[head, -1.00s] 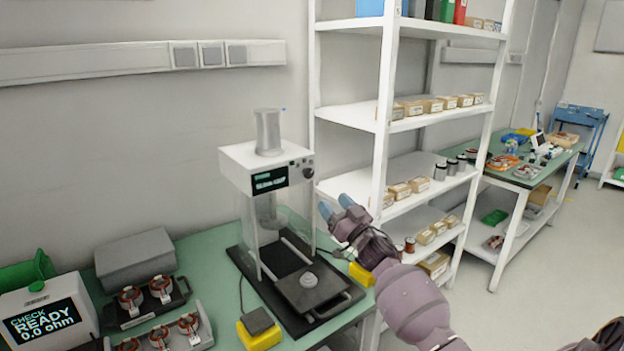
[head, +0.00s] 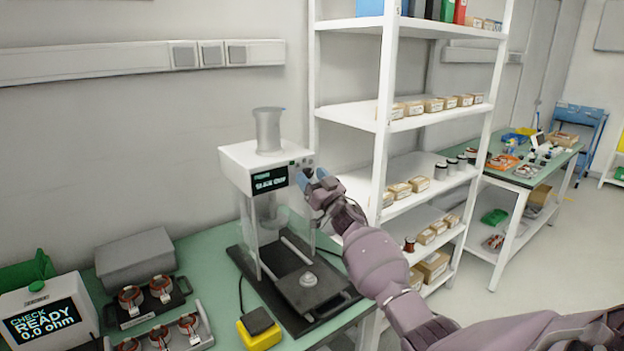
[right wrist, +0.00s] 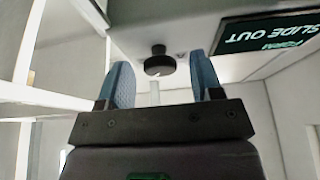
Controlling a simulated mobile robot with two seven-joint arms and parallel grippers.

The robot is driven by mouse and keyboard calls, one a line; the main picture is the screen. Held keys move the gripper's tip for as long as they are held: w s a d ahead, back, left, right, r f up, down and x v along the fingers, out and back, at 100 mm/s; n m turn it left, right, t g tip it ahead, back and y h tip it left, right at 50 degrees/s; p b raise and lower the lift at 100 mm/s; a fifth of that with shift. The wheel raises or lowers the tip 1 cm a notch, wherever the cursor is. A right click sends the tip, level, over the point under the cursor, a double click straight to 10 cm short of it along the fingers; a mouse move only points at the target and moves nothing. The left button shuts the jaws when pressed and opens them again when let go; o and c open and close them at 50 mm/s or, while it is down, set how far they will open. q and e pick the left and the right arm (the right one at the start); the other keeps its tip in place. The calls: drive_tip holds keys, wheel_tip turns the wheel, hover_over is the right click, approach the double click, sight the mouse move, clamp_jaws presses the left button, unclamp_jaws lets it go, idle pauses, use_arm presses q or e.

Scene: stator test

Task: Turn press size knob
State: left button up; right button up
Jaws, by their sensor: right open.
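The press (head: 232,158) stands on the green bench, with a white head, a clear guard and a dark display. The display (right wrist: 268,34) reads "FORM" and "SLIDE OUT" upside down in the right wrist view. The black round size knob (right wrist: 160,62) sticks out of the press face there, beyond and roughly between the two blue fingertips. In the head view the knob is hidden behind my right gripper. My right gripper (head: 314,177) is open with nothing between its fingers (right wrist: 163,82), at the right side of the press head. Contact with the knob cannot be seen. My left gripper is out of view.
The press slide with its dark plate (head: 305,287) lies at the front of the press. A white shelf rack (head: 385,120) stands close on the right, near my right arm. A tester (head: 45,312), stator trays (head: 150,302) and a yellow pedal box (head: 262,338) are on the bench.

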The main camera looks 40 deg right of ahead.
drive_tip(key=c, duration=0.9)
drive_tip(key=shift+n, duration=0.4)
drive_tip(key=n+y, duration=0.1)
drive_tip(key=n, duration=0.1)
drive_tip(key=n+y, duration=0.2)
drive_tip(key=n, duration=0.1)
drive_tip(key=shift+d, duration=0.2)
drive_tip(key=n+g+y, duration=0.1)
drive_tip(key=n, duration=0.2)
drive_tip(key=n+g+y, duration=0.1)
drive_tip(key=n, duration=0.2)
drive_tip(key=shift+d+r+n+y, duration=0.1)
drive_tip(key=shift+d+n+y, duration=0.05)
drive_tip(key=shift+n+y, duration=0.2)
drive_tip(key=n+g, duration=0.1)
drive_tip(key=n, duration=0.1)
drive_tip(key=n+g+y, duration=0.1)
drive_tip(key=n, duration=0.2)
drive_tip(key=shift+r, duration=0.15)
drive_tip(key=shift+d+r+n+g+p, duration=0.1)
drive_tip(key=shift+n+g+p, duration=0.75)
drive_tip(key=shift+n, duration=1.5)
